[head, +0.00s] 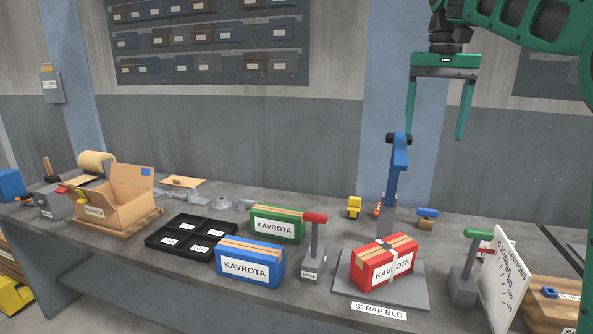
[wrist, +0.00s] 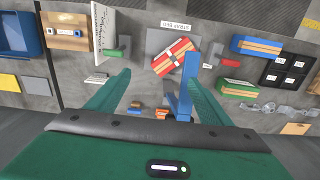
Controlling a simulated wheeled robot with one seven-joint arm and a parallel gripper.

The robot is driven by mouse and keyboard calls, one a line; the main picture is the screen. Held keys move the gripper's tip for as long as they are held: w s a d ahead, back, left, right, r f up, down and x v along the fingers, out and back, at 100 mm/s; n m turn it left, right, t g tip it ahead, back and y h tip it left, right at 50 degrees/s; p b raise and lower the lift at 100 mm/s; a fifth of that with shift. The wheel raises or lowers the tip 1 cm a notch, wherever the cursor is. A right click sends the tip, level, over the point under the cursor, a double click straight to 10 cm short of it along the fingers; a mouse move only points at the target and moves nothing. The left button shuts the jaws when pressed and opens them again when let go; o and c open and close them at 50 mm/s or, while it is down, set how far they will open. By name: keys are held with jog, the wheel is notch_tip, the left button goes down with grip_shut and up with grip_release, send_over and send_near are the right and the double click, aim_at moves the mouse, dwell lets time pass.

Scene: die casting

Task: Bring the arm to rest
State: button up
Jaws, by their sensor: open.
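My gripper (head: 434,138) is green and hangs over the right part of the workbench, fingers pointing down. It is open and empty, well above the bench top. In the wrist view its two fingers (wrist: 158,92) are spread wide, with the blue post (wrist: 187,85) showing between them. In the head view the blue lever post (head: 398,160) stands below and left of the fingers, close to them in the picture. A red KAVROTA box (head: 368,270) with tan and white straps sits on the grey strap bed (head: 345,290); it also shows in the wrist view (wrist: 174,57).
A blue box (head: 250,265) and green box (head: 277,226) lie left of the red-handled seal press (head: 314,235). A black tray (head: 163,254) and open carton (head: 112,205) stand farther left. A green-handled press (head: 468,270) and white scale board (head: 502,280) stand right.

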jog(key=s+d+f+m, duration=0.1)
jog(key=s+d+f, duration=0.4)
jog(key=s+f, duration=0.25)
jog(key=s+d+f+m, duration=0.1)
jog(key=s+d+f, duration=0.45)
jog(key=s, duration=0.35)
jog(key=s+f, duration=1.7)
jog(key=s, duration=0.1)
jog(key=shift+s+m, duration=0.3)
jog(key=shift+s, duration=0.1)
jog(key=shift+w+f, duration=0.3)
jog(key=shift+w, duration=0.35)
jog(key=shift+d, duration=0.1)
